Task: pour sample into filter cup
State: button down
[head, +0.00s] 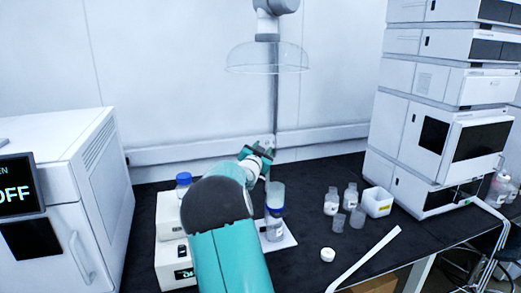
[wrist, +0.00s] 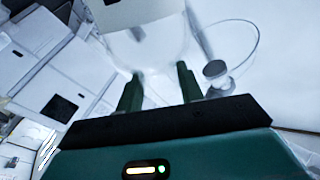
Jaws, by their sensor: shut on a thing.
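The filter cup (head: 277,193) is a clear cylinder with a blue band at its base. It sits upright on a clear bottle (head: 273,229). My gripper (head: 260,152) is just above and left of the cup's rim in the head view. In the wrist view its two green fingers (wrist: 159,88) are shut on a clear, pale vessel (wrist: 155,52), which seems to be the sample container. The vessel looks tilted in that view. Its contents cannot be made out, and it is hard to see in the head view.
A clear dome hood (head: 267,60) hangs above. A blue-capped bottle (head: 183,182) and white devices (head: 168,255) stand left. Several small bottles (head: 331,202) and a white box (head: 377,203) stand right, before the instrument stack (head: 443,100). A round cap (head: 327,255) lies on the black bench.

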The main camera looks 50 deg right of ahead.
jog(key=shift+s+d+m, duration=0.1)
jog(key=shift+s+m, duration=0.2)
jog(key=shift+f, duration=0.1)
jog(key=shift+s+f+m, duration=0.15)
jog(key=shift+s+m, duration=0.05)
jog(key=shift+m, duration=0.4)
jog(key=shift+s+f+m+h, duration=0.1)
jog(key=shift+f+m+h, duration=0.2)
jog(key=shift+m, duration=0.4)
jog(key=shift+f+m+g, duration=0.25)
jog(key=shift+m+g, duration=0.05)
jog(key=shift+m, duration=0.4)
jog(key=shift+s+f, duration=0.1)
